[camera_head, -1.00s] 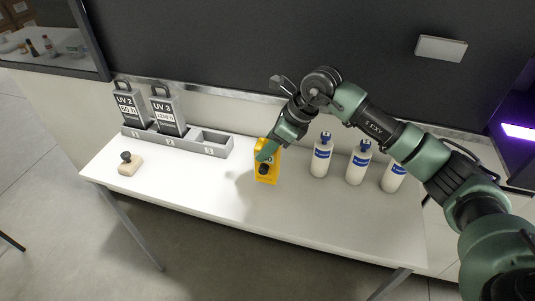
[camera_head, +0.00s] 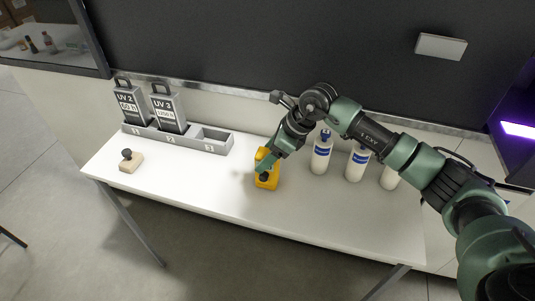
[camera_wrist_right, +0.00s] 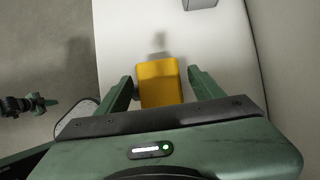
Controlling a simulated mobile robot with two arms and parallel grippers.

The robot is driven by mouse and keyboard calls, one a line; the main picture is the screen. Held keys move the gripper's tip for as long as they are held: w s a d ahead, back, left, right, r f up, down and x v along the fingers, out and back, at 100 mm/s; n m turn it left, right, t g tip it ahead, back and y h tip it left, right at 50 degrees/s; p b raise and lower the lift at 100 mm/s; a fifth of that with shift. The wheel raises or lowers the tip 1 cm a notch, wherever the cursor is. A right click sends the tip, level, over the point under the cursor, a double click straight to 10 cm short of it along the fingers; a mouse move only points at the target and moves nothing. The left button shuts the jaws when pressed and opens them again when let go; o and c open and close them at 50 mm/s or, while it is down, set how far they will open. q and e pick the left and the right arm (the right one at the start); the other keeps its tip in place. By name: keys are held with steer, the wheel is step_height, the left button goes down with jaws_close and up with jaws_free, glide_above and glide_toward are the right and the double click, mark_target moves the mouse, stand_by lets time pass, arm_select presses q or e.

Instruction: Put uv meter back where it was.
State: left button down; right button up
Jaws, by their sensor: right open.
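The yellow device (camera_head: 271,181), which I take to be the UV meter, is on the white table near the middle. A dark round part shows on its side facing the head camera. My right gripper (camera_head: 264,169) is open at it. In the right wrist view, the fingers of the right gripper (camera_wrist_right: 160,76) stand on either side of the yellow device (camera_wrist_right: 160,90), and thin gaps seem to show. The grey rack (camera_head: 185,139) stands left of it, with an empty slot at its right end. A small green and black part of my left arm shows at the wrist view's left edge.
UV 2 (camera_head: 130,101) and UV 3 (camera_head: 167,109) units stand in the rack's other slots. Several white bottles (camera_head: 321,155) stand close right of the gripper. A stamp-like block (camera_head: 131,163) lies at the left. The table (camera_head: 200,180) is clear between block and yellow device.

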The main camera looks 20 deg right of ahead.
steer(key=shift+r, duration=0.15)
steer(key=shift+d+r, duration=0.15)
steer(key=shift+r, duration=0.05)
steer(key=b+v, duration=0.2)
steer(key=v, duration=0.9)
steer(key=shift+r+b, duration=0.25)
steer(key=shift+b, duration=0.05)
steer(key=shift+s, duration=0.15)
